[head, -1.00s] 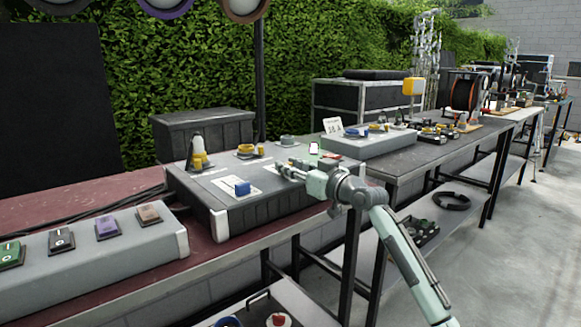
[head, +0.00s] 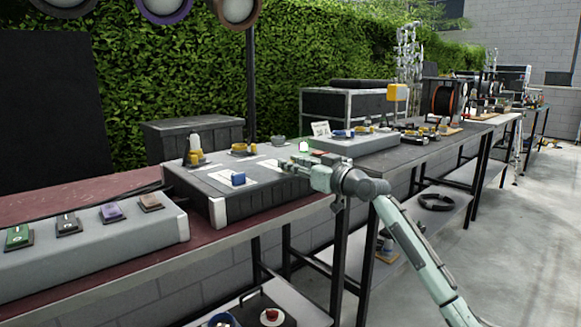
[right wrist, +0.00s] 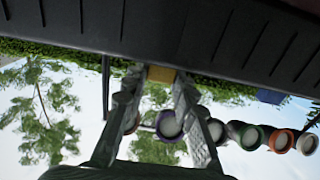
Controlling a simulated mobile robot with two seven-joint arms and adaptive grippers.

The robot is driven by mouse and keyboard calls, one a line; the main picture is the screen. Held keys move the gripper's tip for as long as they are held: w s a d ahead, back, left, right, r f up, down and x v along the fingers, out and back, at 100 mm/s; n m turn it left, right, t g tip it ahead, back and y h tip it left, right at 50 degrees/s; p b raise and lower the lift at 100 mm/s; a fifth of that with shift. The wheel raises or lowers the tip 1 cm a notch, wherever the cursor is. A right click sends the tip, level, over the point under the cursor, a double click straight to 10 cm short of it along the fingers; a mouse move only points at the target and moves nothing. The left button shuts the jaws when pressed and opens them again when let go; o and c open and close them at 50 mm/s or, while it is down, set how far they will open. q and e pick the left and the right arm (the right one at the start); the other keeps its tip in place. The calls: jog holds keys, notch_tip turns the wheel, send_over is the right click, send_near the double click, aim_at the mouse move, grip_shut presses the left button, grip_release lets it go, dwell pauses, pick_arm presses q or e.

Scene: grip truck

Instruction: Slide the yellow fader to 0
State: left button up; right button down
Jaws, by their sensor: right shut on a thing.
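The yellow fader (right wrist: 162,74) shows in the right wrist view as a small yellow block between my fingertips. My right gripper (right wrist: 160,80) is shut on it. In the head view my right gripper (head: 288,166) is at the right part of the grey console (head: 255,205), over a pale strip. Its fingers hide the yellow fader there, and I cannot read the fader's scale or position. A blue fader (head: 238,179) sits on its own pale strip to the left. It also shows in the right wrist view (right wrist: 270,96). My left gripper is not in view.
Yellow-and-white parts (head: 195,150) and a yellow ring-like part (head: 242,149) stand at the console's back. A lower grey box (head: 95,250) with coloured switches is at the left. A sign card (head: 321,129) stands behind my gripper.

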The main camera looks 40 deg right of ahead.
jog(key=shift+a+f, duration=0.1)
jog(key=shift+f, duration=0.2)
jog(key=c, duration=1.5)
grip_release()
jog(key=shift+s, duration=0.2)
jog(key=o, duration=0.3)
jog(key=shift+r, duration=0.2)
jog(key=shift+s, duration=0.1)
jog(key=s+d, duration=0.1)
jog(key=s, duration=1.1)
jog(key=shift+w, duration=0.1)
